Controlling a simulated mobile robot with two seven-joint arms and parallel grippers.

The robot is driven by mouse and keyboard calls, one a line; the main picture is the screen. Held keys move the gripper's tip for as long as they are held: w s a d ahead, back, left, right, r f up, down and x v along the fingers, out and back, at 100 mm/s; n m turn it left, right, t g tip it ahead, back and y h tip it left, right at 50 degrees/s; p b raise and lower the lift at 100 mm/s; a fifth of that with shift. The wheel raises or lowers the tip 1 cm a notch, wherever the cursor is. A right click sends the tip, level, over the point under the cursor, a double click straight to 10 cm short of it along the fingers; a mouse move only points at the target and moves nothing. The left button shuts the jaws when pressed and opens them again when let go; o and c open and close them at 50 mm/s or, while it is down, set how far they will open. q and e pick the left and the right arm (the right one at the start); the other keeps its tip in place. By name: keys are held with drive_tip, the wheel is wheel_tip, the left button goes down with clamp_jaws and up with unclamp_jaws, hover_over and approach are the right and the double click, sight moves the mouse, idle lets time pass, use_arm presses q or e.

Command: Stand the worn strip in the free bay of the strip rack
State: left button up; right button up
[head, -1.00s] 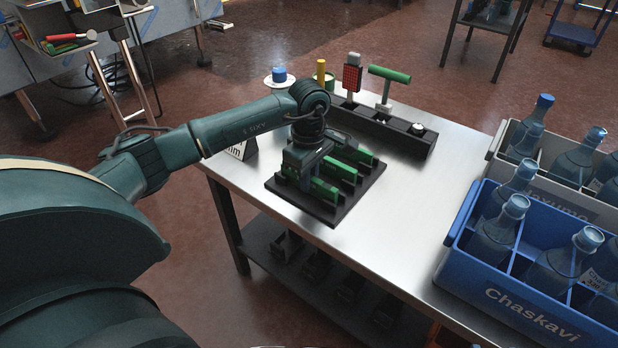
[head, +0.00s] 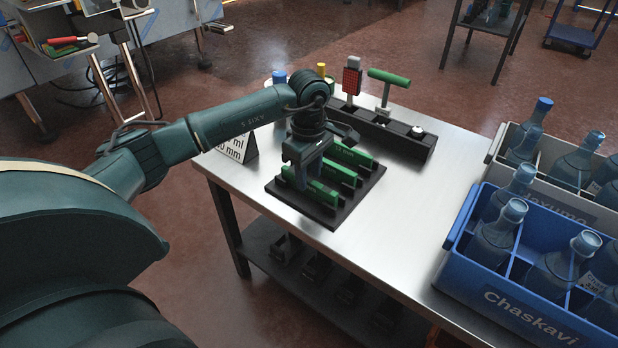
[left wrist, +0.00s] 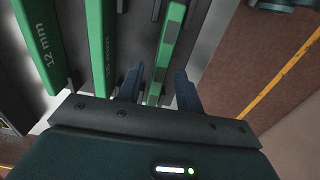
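The black strip rack (head: 338,217) lies near the table's left edge with three green strips standing in it. My left gripper (head: 293,186) is just above the nearest strip (head: 326,194). In the left wrist view my left gripper (left wrist: 159,78) has its two fingers apart, with a green strip (left wrist: 167,50) between them and gaps on both sides. A second strip (left wrist: 101,45) and one marked 12 mm (left wrist: 42,45) stand to the left. I cannot tell from the markings which is the worn strip, nor make out a free bay. My right gripper is out of view.
A long black holder (head: 400,137) with a red-faced tool (head: 352,78) and a green T-handle tool (head: 388,77) stands behind the rack. A printed sign (head: 237,147) stands left. Blue (head: 490,288) and grey bottle crates are at right; the steel table (head: 410,215) between is clear.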

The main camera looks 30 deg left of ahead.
sight(309, 180)
use_arm(q)
wheel_tip(309, 180, up, 10)
drive_tip(key=p, duration=0.2)
drive_tip(key=s+d+f+g+h, duration=0.1)
drive_tip(key=s+d+f+h, duration=0.25)
drive_tip(key=d, duration=0.55)
drive_tip(key=s+d+f+g+h, duration=0.1)
drive_tip(key=s+d+f+h, duration=0.3)
drive_tip(key=d, duration=0.5)
drive_tip(key=s+d+r+n+t+h, duration=0.3)
drive_tip(key=d+r+n+t+h, duration=0.3)
drive_tip(key=n, duration=0.5)
drive_tip(key=s+d+r+n+t+h, duration=0.35)
drive_tip(key=r+n+t+h, duration=0.3)
drive_tip(key=n, duration=0.45)
drive_tip(key=s+a+f+n+t+y, duration=0.1)
drive_tip(key=a+f+n+y, duration=0.3)
drive_tip(key=n, duration=1)
drive_tip(key=s+a+f+n+t+y, duration=0.1)
drive_tip(key=s+a+f+n+y, duration=0.2)
drive_tip(key=f+n+y, duration=0.8)
drive_tip(key=a+n, duration=0.2)
drive_tip(key=n, duration=0.1)
drive_tip(key=shift+s+a+f+n+t, duration=0.2)
drive_tip(key=shift+s+a+n+t, duration=0.1)
drive_tip(key=shift+s+t, duration=0.1)
